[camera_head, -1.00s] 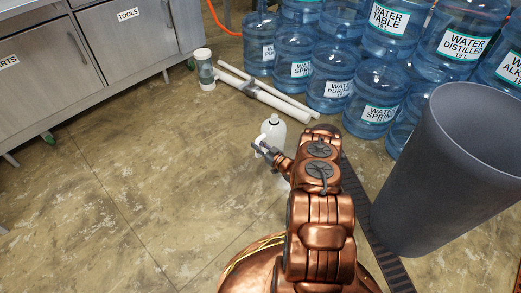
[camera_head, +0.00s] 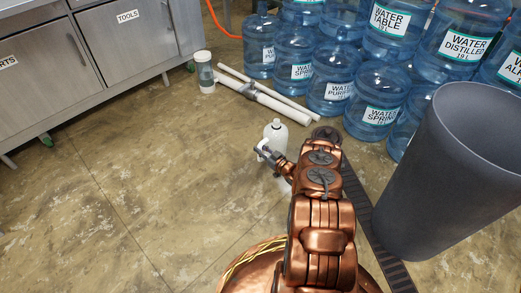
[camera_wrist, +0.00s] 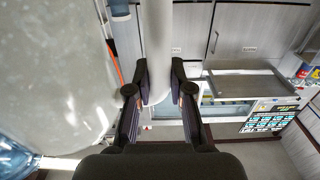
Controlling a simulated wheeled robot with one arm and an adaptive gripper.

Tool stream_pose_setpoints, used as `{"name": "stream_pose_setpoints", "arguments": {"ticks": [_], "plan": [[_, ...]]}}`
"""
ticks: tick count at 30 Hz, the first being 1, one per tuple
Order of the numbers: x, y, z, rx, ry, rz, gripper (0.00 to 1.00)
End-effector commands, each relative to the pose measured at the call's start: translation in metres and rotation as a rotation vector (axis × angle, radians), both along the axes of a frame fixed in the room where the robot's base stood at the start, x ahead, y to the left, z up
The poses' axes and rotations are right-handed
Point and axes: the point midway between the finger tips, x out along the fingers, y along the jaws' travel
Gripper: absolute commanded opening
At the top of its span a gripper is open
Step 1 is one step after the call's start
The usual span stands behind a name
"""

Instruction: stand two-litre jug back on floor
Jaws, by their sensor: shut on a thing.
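The two-litre jug (camera_head: 276,132) is a small white bottle with a rounded top and cap, near the middle of the head view. It looks roughly upright. Its lower part is partly hidden by my gripper and arm, so I cannot tell whether its base touches the floor. My gripper (camera_head: 263,153) is at the jug's near side. In the wrist view, my gripper (camera_wrist: 159,88) is shut on a pale bar that looks like the jug's handle (camera_wrist: 157,45). A large pale speckled surface, likely the jug's body, fills the left there.
Large blue water bottles (camera_head: 333,82) stand at the back right. A tall grey bin (camera_head: 440,180) stands at right. The floor (camera_head: 130,200) to the left is clear.

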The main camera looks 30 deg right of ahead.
Motion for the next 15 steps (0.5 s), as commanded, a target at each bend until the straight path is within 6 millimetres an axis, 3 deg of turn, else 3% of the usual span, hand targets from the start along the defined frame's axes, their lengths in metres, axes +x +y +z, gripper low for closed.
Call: {"name": "stream_pose_setpoints", "arguments": {"ticks": [2, 3, 10, 15], "plan": [[0.0002, 0.0001, -0.0022, -0.001, 0.0, 0.0, 0.0], [0.0002, -0.0001, -0.0026, -0.001, 0.0, 0.0, 0.22], [0.0001, -0.0001, -0.0022, 0.0, 0.0, 0.0, 0.46], [0.0001, -0.0001, -0.0023, 0.0, 0.0, 0.0, 0.46]]}}
